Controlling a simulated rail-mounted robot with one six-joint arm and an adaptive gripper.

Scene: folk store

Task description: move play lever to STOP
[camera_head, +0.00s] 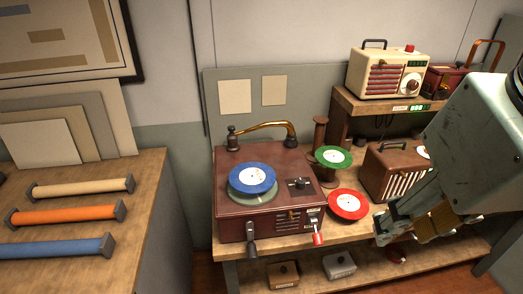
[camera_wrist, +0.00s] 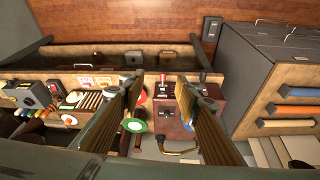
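The brown record player (camera_head: 262,200) stands on the wooden bench, with a blue record (camera_head: 252,179) on its platter. A lever with a red handle (camera_head: 318,239) sticks out of its front at the right; its position label is too small to read. A dark crank handle (camera_head: 252,248) hangs at the front left. My gripper (camera_head: 410,232) is to the right of the player, apart from it. In the wrist view my gripper (camera_wrist: 160,80) is open and empty, with the player (camera_wrist: 171,122) seen between and beyond its fingers. The right finger hides part of the player.
A red record (camera_head: 348,204) and a green record (camera_head: 333,157) on a spool stand lie right of the player. A brown radio (camera_head: 392,170) is farther right. A cream radio (camera_head: 388,73) stands on the raised shelf. A counter with coloured rolls (camera_head: 64,216) is at left.

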